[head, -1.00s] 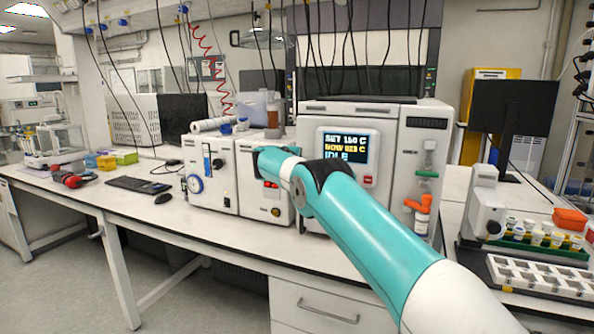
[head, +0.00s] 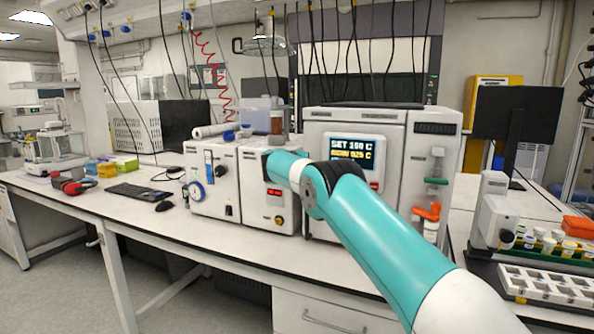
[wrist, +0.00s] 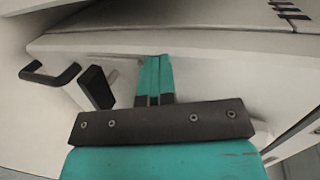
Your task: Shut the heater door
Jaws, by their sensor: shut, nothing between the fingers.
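The heater (head: 335,122) is the large white box at the middle of the bench in the head view. Its screen (head: 351,149) reads a set value of about 160 C and about 025 C now. My teal arm crosses its lower front, so the door's position cannot be told there. My gripper is hidden in the head view. In the wrist view my gripper (wrist: 155,80) is shut and empty, its teal fingers close to a pale panel under a white edge. Whether they touch is unclear. A black handle (wrist: 50,74) and a black block (wrist: 97,87) are left of the fingers.
Two smaller white units (head: 212,182) stand left of the heater, close to my arm. A keyboard (head: 137,191) lies further left. Orange-capped parts (head: 428,212) are on the heater's right side. A white tray (head: 545,286) is at the right.

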